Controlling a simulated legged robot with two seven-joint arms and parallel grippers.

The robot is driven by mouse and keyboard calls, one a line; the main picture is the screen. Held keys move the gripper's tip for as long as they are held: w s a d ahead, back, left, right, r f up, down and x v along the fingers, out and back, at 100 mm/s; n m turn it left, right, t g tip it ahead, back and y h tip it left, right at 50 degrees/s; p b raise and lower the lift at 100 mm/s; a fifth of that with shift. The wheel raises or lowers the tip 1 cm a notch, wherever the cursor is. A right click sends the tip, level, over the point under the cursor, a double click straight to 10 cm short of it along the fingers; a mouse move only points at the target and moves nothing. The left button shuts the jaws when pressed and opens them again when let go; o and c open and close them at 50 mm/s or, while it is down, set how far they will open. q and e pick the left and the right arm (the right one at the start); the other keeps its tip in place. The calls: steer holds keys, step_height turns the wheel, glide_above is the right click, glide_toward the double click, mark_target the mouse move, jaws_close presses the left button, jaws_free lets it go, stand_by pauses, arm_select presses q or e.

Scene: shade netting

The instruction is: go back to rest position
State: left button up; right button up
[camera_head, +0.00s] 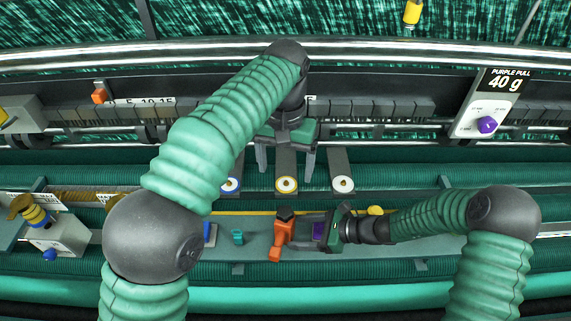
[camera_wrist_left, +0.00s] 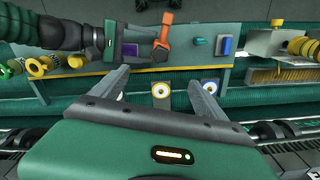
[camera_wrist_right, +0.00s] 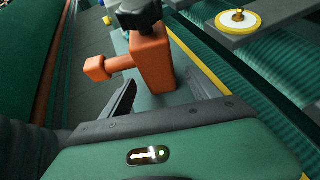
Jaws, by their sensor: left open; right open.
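My left gripper (camera_head: 286,165) is open and points down over the row of round discs. Its two fingers show apart in the left wrist view (camera_wrist_left: 157,85), with a yellow-ringed disc (camera_wrist_left: 160,90) seen between them and nothing held. My right gripper (camera_head: 312,231) is low at the centre, over the grey shelf (camera_head: 258,246), and points left. It is open, close to an orange clamp-like piece with a black knob (camera_head: 282,238). In the right wrist view the orange piece (camera_wrist_right: 152,62) stands just beyond the fingers. I cannot tell whether they touch it.
Several discs, including a white one (camera_head: 343,184), sit on grey tabs behind the shelf. A panel with a purple knob (camera_head: 487,125) is at the upper right. A metal rail (camera_head: 400,55) crosses the back.

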steer(key=v, duration=0.3)
steer(key=shift+s+d, duration=0.1)
steer(key=shift+s, duration=0.05)
arm_select(q)
steer(key=s+a+f+n+t, duration=0.3)
steer(key=s+a+f, duration=1.3)
steer(key=a+f, duration=0.35)
arm_select(e)
steer(key=s+d+r+n+g+h, duration=0.1)
steer(key=s+d+r+n+h, duration=0.1)
steer(key=s+d+n+h, duration=0.55)
steer(key=s+d+r+n+h, duration=0.2)
steer(key=s+d+n+h, duration=0.15)
steer(key=s+n, duration=0.7)
arm_select(q)
step_height(320, 180, down, 16)
steer(key=s+b, duration=0.1)
steer(key=b, duration=1.4)
steer(key=shift+s+a+r+b, duration=0.15)
steer(key=shift+s+a+b, duration=0.15)
steer(key=shift+a, duration=0.15)
arm_select(e)
steer(key=w+f+n, duration=0.3)
steer(key=f, duration=1.2)
steer(key=shift+d+h, duration=0.3)
steer(key=shift+d, duration=0.05)
